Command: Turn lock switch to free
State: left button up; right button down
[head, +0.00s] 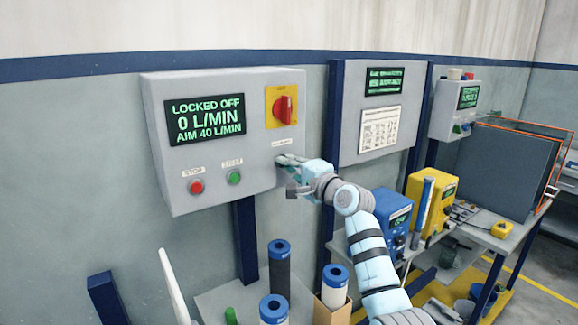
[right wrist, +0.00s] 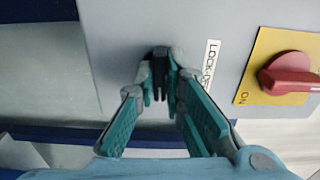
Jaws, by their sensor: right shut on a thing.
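The grey control box (head: 228,160) hangs on the wall, with a green-on-black display (head: 206,118) reading "LOCKED OFF, 0 L/MIN, AIM 40 L/MIN". My right gripper (head: 287,161) is at the lower right of its front face. In the right wrist view my right gripper (right wrist: 161,80) is shut on a small dark lock switch (right wrist: 159,66), beside a white label (right wrist: 211,62) starting "LOCK-OF". The fingers cover most of the switch, so its exact angle is hard to tell; in the head view it is hidden. My left gripper is not in view.
A red rotary switch on a yellow plate (head: 270,107) is above my gripper. Red (head: 196,187) and green (head: 234,178) buttons sit lower left. Dark and white cylinders with blue caps (head: 280,265) stand below. Blue (head: 392,218) and yellow (head: 430,205) units are at right.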

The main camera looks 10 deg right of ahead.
jog(key=n+b, duration=0.4)
jog(key=n, duration=1.3)
jog(key=shift+n, duration=0.3)
dwell(0.5)
jog(key=c, duration=1.7)
grip_release()
jog(key=shift+s+d, duration=0.1)
